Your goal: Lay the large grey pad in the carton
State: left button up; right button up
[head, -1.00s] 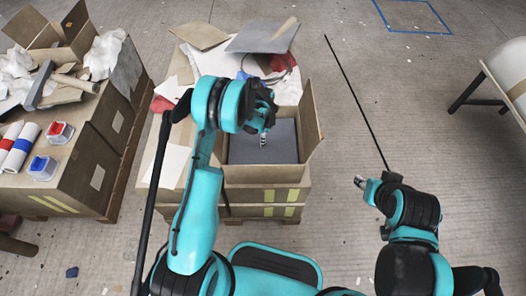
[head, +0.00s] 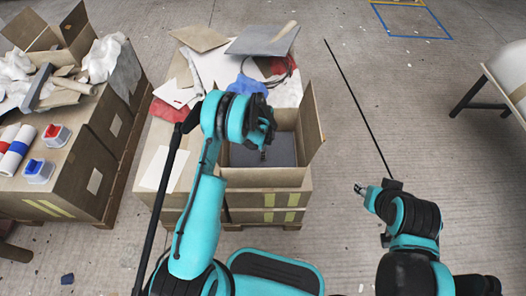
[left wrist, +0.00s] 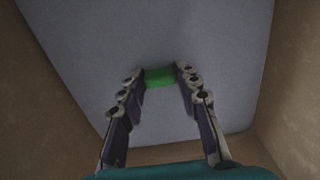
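The large grey pad (head: 282,150) lies flat inside the open carton (head: 264,178), below its rim. In the left wrist view the pad (left wrist: 200,45) fills most of the picture, with brown carton walls (left wrist: 290,100) around it. A green tab (left wrist: 159,77) on the pad sits between the fingertips of my left gripper (left wrist: 160,76), which is closed about it. In the head view my left gripper (head: 263,154) reaches down into the carton, and my arm hides the pad's left part. My right gripper (head: 359,188) is away over the floor, too small to judge.
Paper and a blue cloth (head: 247,85) lie behind the carton, with a grey board (head: 262,40) farther back. A crowded bench (head: 70,170) stands at left. A table (head: 505,75) stands at far right.

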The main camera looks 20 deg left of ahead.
pick_arm(q)
jog(key=shift+o, duration=1.1)
jog(key=shift+r, duration=0.2)
jog(key=s+r+n+t+p, duration=0.2)
jog(key=s+r+n, duration=0.15)
jog(key=r, duration=1.25)
jog(key=s+r+n+t+p, duration=0.1)
jog(key=s+r+n+p, duration=0.3)
jog(key=r, duration=1.2)
jog(key=s+r+n+t, duration=0.2)
jog(key=s+r+n, duration=0.1)
jog(key=s, duration=0.6)
jog(key=s+r+n+t+b, duration=0.1)
jog(key=s+r+n+t, duration=0.1)
jog(key=s, duration=0.7)
jog(key=shift+s+r+n+b, duration=0.2)
jog(key=shift+r+n+b, duration=0.1)
jog(key=shift+r+n, duration=0.7)
